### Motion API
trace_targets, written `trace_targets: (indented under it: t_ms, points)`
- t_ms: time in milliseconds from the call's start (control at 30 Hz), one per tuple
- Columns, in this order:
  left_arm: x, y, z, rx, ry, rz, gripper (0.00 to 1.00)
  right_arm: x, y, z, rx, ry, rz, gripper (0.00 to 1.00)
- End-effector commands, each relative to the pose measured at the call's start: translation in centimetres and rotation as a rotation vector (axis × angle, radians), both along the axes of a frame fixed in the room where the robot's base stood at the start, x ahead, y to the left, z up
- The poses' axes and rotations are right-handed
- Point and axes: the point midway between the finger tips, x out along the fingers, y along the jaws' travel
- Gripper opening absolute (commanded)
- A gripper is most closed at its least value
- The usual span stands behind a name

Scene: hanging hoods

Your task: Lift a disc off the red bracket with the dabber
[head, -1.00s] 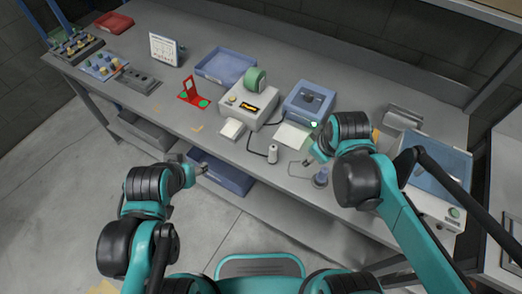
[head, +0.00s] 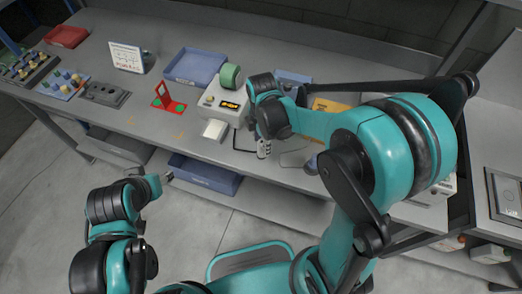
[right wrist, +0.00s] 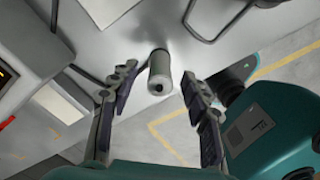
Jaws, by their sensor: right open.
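The red bracket (head: 161,95) stands on the bench left of centre, with green discs (head: 180,107) at its foot. A grey cylinder with a cord, apparently the dabber (head: 264,149), stands on the bench below my right wrist. In the right wrist view the cylinder (right wrist: 160,76) is between the spread fingers of my right gripper (right wrist: 160,82), with gaps on both sides. That gripper is open and mostly hidden by its own wrist in the head view. My left gripper (head: 163,181) is off the bench's front edge, too small to tell its state.
A white device with a green roll (head: 229,76) stands between bracket and cylinder. A blue tray (head: 194,66), a white sign (head: 127,56) and a dark grey block (head: 104,92) are further back or left. A blue bin (head: 205,172) sits on the lower shelf.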

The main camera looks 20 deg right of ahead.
Motion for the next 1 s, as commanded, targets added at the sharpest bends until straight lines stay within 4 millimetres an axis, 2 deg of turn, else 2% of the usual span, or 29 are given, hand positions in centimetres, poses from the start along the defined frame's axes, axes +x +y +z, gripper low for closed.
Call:
trace_targets:
  t_ms: [33,167,400,433,600,1000]
  points:
    - [0.0,0.0,-0.8,0.000,0.000,0.000,0.49,0.0,0.0,-1.3,0.000,0.000,0.000,0.47]
    - [0.0,0.0,-1.6,0.000,0.000,0.000,0.49,0.0,0.0,-3.1,0.000,-0.001,-0.001,0.47]
    - [0.0,0.0,-1.5,0.000,0.000,0.000,0.49,0.0,0.0,-3.3,0.000,-0.001,-0.001,0.47]
    - [0.0,0.0,-1.5,0.000,0.000,0.000,0.49,0.0,0.0,-3.3,0.000,-0.001,-0.001,0.45]
    - [0.0,0.0,-1.5,0.000,0.000,0.000,0.49,0.0,0.0,-3.3,0.000,-0.001,-0.001,0.00]
    - [0.0,0.0,-1.3,0.000,0.000,0.000,0.49,0.0,0.0,-3.0,0.000,-0.001,-0.001,0.00]
